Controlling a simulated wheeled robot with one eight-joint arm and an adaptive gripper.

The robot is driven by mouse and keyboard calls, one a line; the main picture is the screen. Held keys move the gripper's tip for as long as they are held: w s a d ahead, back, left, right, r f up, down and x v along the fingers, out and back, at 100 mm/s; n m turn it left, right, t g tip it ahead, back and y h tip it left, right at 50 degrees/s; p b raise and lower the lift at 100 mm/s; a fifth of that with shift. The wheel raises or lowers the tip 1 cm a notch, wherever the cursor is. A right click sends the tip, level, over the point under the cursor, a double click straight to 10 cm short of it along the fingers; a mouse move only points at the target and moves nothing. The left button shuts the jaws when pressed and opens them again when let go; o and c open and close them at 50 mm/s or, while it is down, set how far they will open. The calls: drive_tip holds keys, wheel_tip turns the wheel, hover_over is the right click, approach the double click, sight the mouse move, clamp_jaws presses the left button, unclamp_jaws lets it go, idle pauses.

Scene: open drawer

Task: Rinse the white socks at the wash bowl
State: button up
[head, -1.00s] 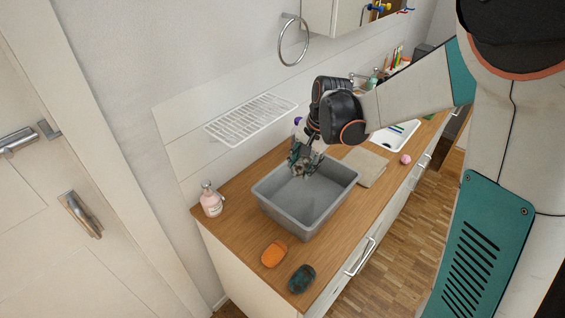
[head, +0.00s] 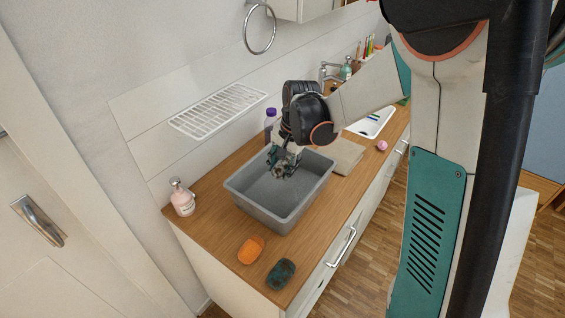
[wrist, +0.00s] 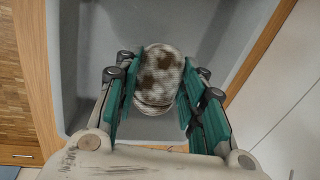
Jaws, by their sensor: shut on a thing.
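My gripper (head: 284,163) is over the grey wash bowl (head: 262,212), near its back part. The gripper is shut on the white socks (wrist: 160,72), a rounded whitish bundle with dark brown stains. In the wrist view, the green fingers press on both sides of the bundle, with the bowl's grey inside around it. In the head view the bundle is small and mostly hidden by the fingers. I cannot tell whether it touches the bowl's floor. No water can be made out in the bowl.
A pink soap bottle (head: 182,199) stands left of the bowl. An orange soap-like item (head: 251,250) and a dark green one (head: 281,273) lie in front. A folded beige cloth (head: 345,156) lies right. A wire rack (head: 218,109) is on the wall; a purple-capped bottle (head: 270,121) stands behind.

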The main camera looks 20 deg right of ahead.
sight(279, 163)
drive_tip(key=shift+s+d+b+x, duration=0.2)
drive_tip(key=shift+b+x, duration=0.65)
drive_tip(key=shift+x, duration=0.5)
drive_tip(key=shift+s+d+b+x, duration=0.2)
drive_tip(key=shift+b+x, duration=0.7)
drive_tip(key=shift+x, duration=0.4)
drive_tip(key=shift+s+d+b+x, duration=0.15)
drive_tip(key=shift+s+b+x, duration=0.1)
drive_tip(key=shift+b+x, duration=0.85)
drive_tip(key=shift+f, duration=0.45)
drive_tip(key=shift+p, duration=0.3)
drive_tip(key=shift+w+a+r+p+v, duration=0.1)
drive_tip(key=shift+w+a+p+v, duration=0.25)
drive_tip(key=shift+p+v, duration=1.5)
drive_tip(key=shift+w+a+r+p+v, duration=0.1)
drive_tip(key=shift+w+a+p+v, duration=0.2)
drive_tip(key=shift+p+v, duration=1.55)
drive_tip(key=shift+w+a+r+p+v, duration=0.1)
drive_tip(key=shift+w+a+p+v, duration=0.45)
drive_tip(key=shift+v, duration=2.3)
drive_tip(key=shift+s+d+p, duration=0.1)
drive_tip(key=shift+d+p, duration=0.15)
drive_tip(key=shift+p, duration=0.05)
drive_tip(key=shift+w+a+p+v, duration=0.15)
drive_tip(key=shift+p+v, duration=0.5)
drive_tip(key=shift+v, duration=0.35)
drive_tip(key=shift+w+a+p+v, duration=0.15)
drive_tip(key=shift+p+v, duration=0.45)
drive_tip(key=shift+v, duration=0.35)
